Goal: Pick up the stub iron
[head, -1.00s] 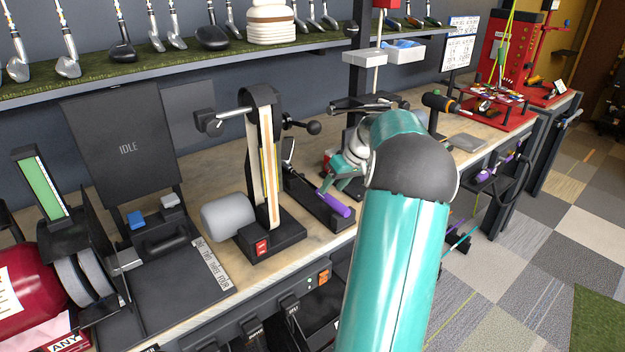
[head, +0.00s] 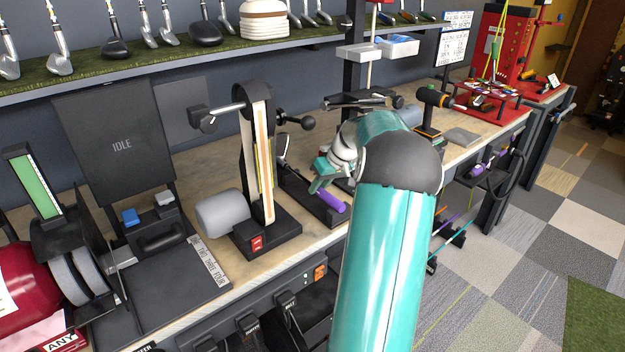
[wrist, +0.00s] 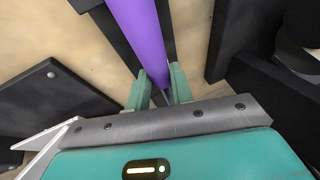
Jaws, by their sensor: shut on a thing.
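The stub iron's purple grip (head: 332,201) shows in the head view, lying at a slant along a black cradle (head: 322,213) on the bench. Its small metal head (head: 283,160) is at the cradle's far left end. My gripper (head: 320,184) is at the upper end of the purple grip. In the wrist view the purple grip (wrist: 138,32) runs down between the two teal fingers of my gripper (wrist: 160,92), which are shut on the club near where purple meets the dark shaft. I cannot tell whether the club is clear of the cradle.
A belt sander (head: 266,170) with a grey drum stands left of the cradle. A dark panel reading IDLE (head: 120,145) is farther left. A shelf (head: 200,62) of club heads runs above. A red rack (head: 490,95) stands at the far right.

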